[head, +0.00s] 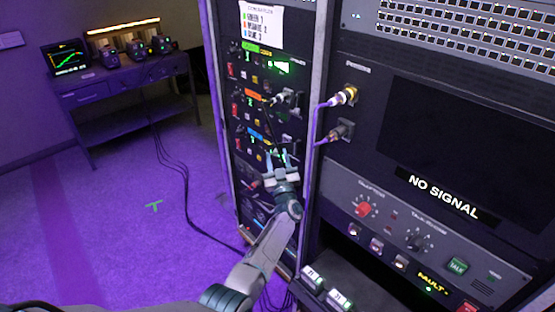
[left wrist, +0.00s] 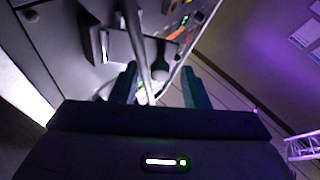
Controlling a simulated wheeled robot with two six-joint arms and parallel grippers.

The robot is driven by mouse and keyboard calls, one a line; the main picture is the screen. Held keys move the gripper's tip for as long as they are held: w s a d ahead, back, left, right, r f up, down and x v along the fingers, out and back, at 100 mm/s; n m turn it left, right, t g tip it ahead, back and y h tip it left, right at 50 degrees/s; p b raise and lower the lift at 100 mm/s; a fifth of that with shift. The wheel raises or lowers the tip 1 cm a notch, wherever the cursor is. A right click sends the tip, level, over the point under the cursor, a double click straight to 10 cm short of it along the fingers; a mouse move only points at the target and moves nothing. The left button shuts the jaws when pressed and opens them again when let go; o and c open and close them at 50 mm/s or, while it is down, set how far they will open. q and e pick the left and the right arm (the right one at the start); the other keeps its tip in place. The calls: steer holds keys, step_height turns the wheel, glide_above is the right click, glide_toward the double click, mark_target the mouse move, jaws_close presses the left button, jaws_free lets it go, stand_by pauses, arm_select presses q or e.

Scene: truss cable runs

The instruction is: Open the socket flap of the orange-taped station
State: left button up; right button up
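The orange-taped station is in the rack's left column, marked by an orange strip (head: 256,94) in the head view. A pale plug-like part and a grey part (head: 298,102) are at its right side; I cannot tell whether the grey part is its flap or how far open it is. My left gripper (head: 281,158) is below, in front of the blue-taped station (head: 260,136). Its fingers stand apart. In the left wrist view the open fingers (left wrist: 159,88) have a thin pale bar and a dark rounded part beyond them. An orange strip (left wrist: 176,33) shows past these. My right gripper is out of view.
A green-taped station (head: 250,48) sits above, under a white label sheet (head: 262,22). Two connectors with purple cables (head: 344,96) stick out of the panel to the right. A dark screen reads "NO SIGNAL" (head: 443,192). Black cables (head: 183,185) lie on the floor at left.

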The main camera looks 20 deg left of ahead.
mark_target(278, 149)
arm_select(q)
steer(key=shift+r+p, duration=0.3)
step_height(278, 149, up, 4)
steer(key=p, duration=0.3)
steer(key=shift+f, duration=0.25)
steer(key=s+d+p, duration=0.2)
steer(key=s, duration=0.5)
steer(key=s+d+p, duration=0.3)
steer(key=s, duration=0.5)
steer(key=shift+r, duration=0.45)
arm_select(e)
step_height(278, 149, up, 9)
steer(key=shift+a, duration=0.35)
arm_select(q)
steer(key=shift+s, duration=0.1)
